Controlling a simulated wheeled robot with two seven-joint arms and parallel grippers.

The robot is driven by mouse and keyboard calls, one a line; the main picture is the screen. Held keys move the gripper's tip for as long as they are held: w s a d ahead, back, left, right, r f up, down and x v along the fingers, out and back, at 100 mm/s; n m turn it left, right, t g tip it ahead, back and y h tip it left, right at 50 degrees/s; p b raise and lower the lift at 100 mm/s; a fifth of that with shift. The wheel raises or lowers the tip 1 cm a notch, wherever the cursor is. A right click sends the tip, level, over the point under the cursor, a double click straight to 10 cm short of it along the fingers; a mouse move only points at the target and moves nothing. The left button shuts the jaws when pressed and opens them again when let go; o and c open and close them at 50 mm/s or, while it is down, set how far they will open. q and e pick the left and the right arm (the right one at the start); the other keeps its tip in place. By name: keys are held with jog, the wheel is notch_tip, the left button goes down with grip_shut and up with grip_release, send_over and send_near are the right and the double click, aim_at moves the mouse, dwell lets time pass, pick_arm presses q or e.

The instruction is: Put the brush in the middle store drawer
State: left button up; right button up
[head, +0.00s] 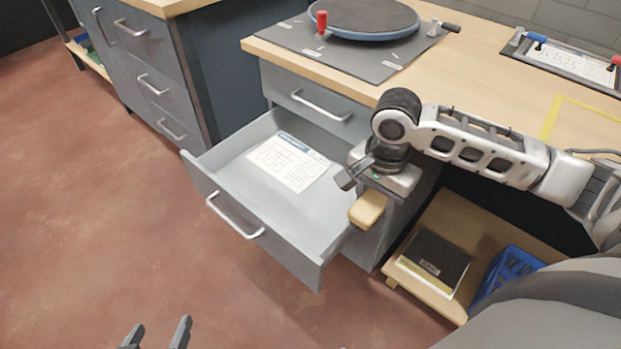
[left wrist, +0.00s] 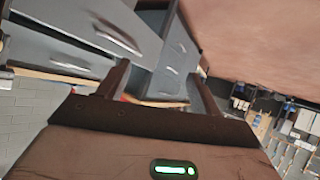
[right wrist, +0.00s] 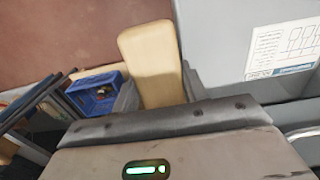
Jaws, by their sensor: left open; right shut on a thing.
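The brush, of which a tan wooden block (head: 368,208) shows, is in my right gripper (head: 372,185), at the right side wall of the open drawer. In the right wrist view the block (right wrist: 152,60) sticks out from the jaws; bristles are not visible. The open grey drawer (head: 228,195) is below a shut upper drawer (head: 318,105) in the bench cabinet. A printed sheet (head: 288,162) lies in it. I cannot tell how high the brush is above the drawer's rim. My left gripper (head: 157,334) is open and empty, low at the front, apart from the drawer.
The wooden bench top (head: 480,75) above holds a grey mat with a round turntable (head: 372,14). A low wooden shelf (head: 440,298) at right carries a dark book (head: 435,262) and a blue crate (head: 508,272). Another drawer cabinet (head: 150,70) stands left. The floor in front is clear.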

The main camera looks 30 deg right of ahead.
notch_tip(320, 180, down, 2)
jog(key=shift+w+b, duration=0.1)
jog(key=shift+b, duration=0.5)
jog(key=w+d+f+b, duration=0.2)
jog(key=w+f+b, duration=0.2)
jog(key=w, duration=0.5)
jog(key=b, duration=0.2)
send_over(341, 202)
jog(key=s, duration=0.1)
notch_tip(341, 202, down, 4)
jog(key=shift+s+a+f, duration=0.1)
jog(key=shift+f, duration=0.1)
jog(key=shift+w+f, duration=0.6)
notch_tip(341, 202, down, 3)
jog(key=shift+r+b, duration=0.15)
jog(key=shift+b, duration=0.85)
jog(key=shift+f, duration=0.3)
jog(key=shift+r, duration=0.1)
pick_arm(q)
jog(key=w+d+f+h, duration=0.1)
jog(key=d+f, duration=0.2)
jog(key=f, duration=0.3)
jog(key=shift+w+m+t+h, duration=0.3)
jog(key=shift+w+m, duration=0.05)
jog(key=shift+m, duration=0.05)
